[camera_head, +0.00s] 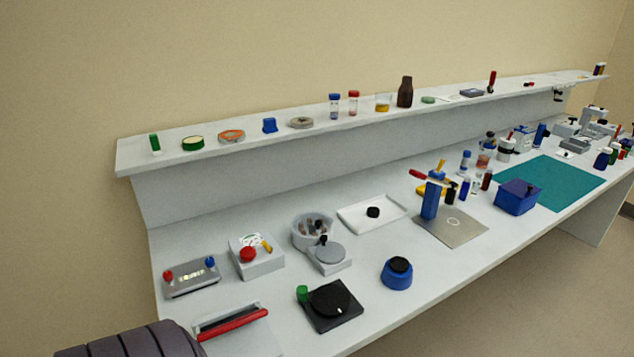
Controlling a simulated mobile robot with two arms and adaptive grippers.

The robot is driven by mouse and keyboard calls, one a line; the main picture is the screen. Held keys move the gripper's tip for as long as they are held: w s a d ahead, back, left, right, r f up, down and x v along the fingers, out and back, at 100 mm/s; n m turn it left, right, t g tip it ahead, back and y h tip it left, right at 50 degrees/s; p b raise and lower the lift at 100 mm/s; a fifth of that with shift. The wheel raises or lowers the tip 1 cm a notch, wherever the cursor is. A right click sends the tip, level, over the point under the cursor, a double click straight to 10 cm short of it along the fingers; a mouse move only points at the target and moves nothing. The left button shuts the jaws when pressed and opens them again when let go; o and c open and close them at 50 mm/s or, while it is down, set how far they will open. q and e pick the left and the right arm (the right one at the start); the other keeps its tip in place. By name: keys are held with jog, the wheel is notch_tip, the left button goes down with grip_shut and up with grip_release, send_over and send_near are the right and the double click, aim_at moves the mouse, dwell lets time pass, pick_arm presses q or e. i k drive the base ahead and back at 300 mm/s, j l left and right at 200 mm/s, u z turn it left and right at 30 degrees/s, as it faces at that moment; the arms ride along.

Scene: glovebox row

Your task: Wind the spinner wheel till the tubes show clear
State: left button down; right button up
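A grey round bowl (312,228) with several small dark and brownish tubes (314,228) in it stands left of the bench's middle. In front of it, on a light grey base, is a flat grey wheel (327,254) with a black upright knob (323,240) near its far edge. Bowl and wheel look like one spinner. The tubes are too small to tell whether they are clear or cloudy. Neither gripper shows, and nothing is seen touching the wheel.
A black disc on a square plate (350,321) with a green knob stands in front of the wheel. A box with a red knob (248,255) is on its left, a white tray (357,217) behind right. A blue pot (397,277) stands right. A dark ribbed part blocks the lower left.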

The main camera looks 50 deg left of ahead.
aim_at(328, 252)
jog(key=u, duration=1.45)
